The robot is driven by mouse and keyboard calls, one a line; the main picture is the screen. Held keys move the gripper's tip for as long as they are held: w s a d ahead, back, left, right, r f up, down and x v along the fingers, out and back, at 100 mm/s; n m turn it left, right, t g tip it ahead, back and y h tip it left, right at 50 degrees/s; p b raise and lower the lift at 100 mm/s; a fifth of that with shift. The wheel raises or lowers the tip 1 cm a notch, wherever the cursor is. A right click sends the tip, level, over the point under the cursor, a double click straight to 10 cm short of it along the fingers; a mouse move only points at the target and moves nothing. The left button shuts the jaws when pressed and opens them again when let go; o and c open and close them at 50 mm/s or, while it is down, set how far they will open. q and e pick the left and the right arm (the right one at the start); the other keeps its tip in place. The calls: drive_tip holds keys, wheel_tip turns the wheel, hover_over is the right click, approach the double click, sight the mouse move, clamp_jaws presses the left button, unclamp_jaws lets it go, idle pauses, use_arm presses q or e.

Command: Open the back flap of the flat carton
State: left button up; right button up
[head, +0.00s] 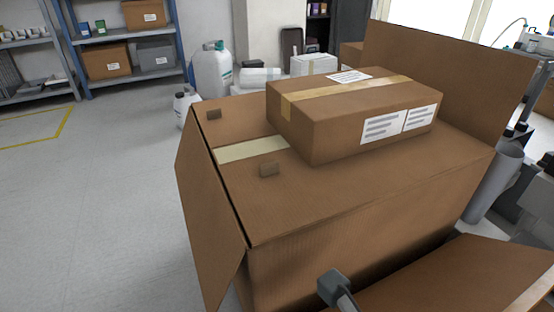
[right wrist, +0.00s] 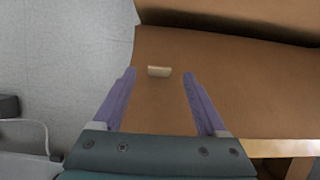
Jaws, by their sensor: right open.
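A large brown carton (head: 340,205) fills the middle of the head view. One flap (head: 208,205) slants down along its left side, and a wide panel (head: 450,85) stands upright at its back right. My right gripper (right wrist: 158,77) is open and empty in the right wrist view. A small pale tab (right wrist: 158,71) shows between its fingertips on a brown panel; contact cannot be told. I cannot make out my left gripper.
A smaller taped, labelled box (head: 350,120) lies on the carton's top. A brown panel (head: 465,280) slants at the lower right. White jugs (head: 212,70) stand behind the carton, with shelves (head: 120,50) at the back left. The floor (head: 90,210) at left is clear.

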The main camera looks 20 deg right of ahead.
drive_tip(key=b+x, duration=0.2)
drive_tip(key=x, duration=0.2)
use_arm(q)
wheel_tip(320, 180, down, 3)
drive_tip(key=shift+f, duration=0.15)
use_arm(e)
drive_tip(key=c, duration=1.2)
use_arm(q)
drive_tip(key=shift+d, duration=0.1)
